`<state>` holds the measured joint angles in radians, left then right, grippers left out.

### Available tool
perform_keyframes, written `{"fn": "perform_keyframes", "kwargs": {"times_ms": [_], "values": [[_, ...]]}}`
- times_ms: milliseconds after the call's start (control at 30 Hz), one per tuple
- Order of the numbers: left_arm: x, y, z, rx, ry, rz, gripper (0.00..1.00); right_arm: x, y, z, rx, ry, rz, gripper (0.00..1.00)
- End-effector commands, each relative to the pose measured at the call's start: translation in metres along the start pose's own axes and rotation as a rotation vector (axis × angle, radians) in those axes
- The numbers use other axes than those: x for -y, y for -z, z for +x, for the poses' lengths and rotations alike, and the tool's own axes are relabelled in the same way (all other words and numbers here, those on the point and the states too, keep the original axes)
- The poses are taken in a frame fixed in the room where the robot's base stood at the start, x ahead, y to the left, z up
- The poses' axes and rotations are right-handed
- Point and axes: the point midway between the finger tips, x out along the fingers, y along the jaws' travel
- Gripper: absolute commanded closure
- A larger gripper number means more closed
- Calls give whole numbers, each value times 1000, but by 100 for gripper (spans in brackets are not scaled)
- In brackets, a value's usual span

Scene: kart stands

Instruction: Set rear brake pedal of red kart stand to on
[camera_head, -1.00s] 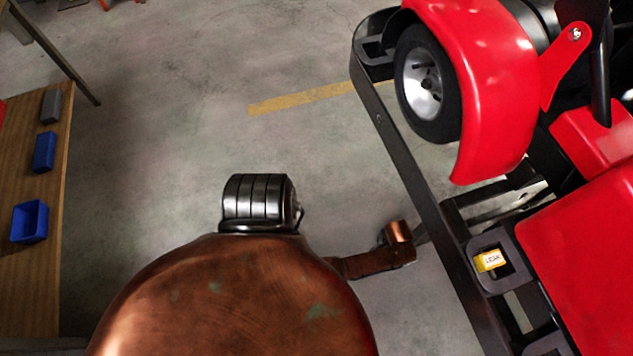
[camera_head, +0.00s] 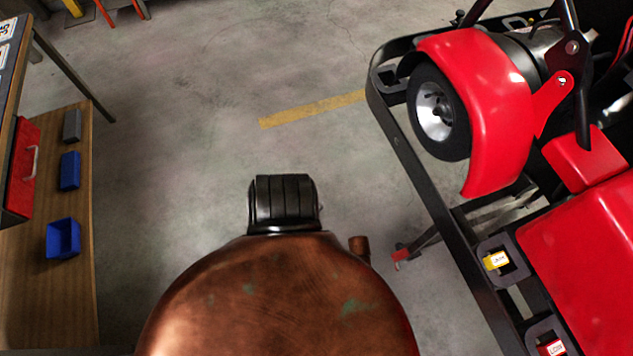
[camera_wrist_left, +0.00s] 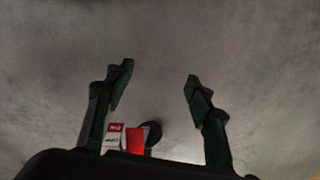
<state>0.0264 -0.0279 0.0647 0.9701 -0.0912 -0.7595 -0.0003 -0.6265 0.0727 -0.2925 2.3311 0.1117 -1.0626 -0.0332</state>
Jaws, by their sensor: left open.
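The red kart stand's dark frame (camera_head: 420,180) is at the right in the head view, with the red kart on it. A dark lever with a red tip (camera_head: 400,256) sticks out low from the frame toward the left; it looks like a brake pedal, but its on or off position cannot be told. My left gripper (camera_wrist_left: 160,84) shows in the left wrist view, open and empty, with grey floor beyond its fingertips. A small red piece (camera_wrist_left: 135,141) with a label shows low between the finger bases; whether it is the pedal is unclear. My right gripper is not in view.
The red fender (camera_head: 490,100) and wheel (camera_head: 437,112) overhang the frame. A wooden bench (camera_head: 75,290) with blue bins (camera_head: 63,238) stands at the left. The floor (camera_head: 190,130) between bench and stand is clear, with a yellow line (camera_head: 312,109).

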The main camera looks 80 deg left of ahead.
Motion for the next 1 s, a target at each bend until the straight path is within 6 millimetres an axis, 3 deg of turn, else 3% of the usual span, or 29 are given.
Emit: {"fn": "perform_keyframes", "kwargs": {"times_ms": [600, 800, 1000], "values": [[4, -117, -14, 10, -10, 59, 51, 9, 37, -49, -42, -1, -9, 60], [5, -143, -18, 12, -13, 70, 51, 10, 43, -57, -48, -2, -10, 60], [6, -153, -19, 13, -14, 75, 51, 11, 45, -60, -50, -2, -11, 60]]}}
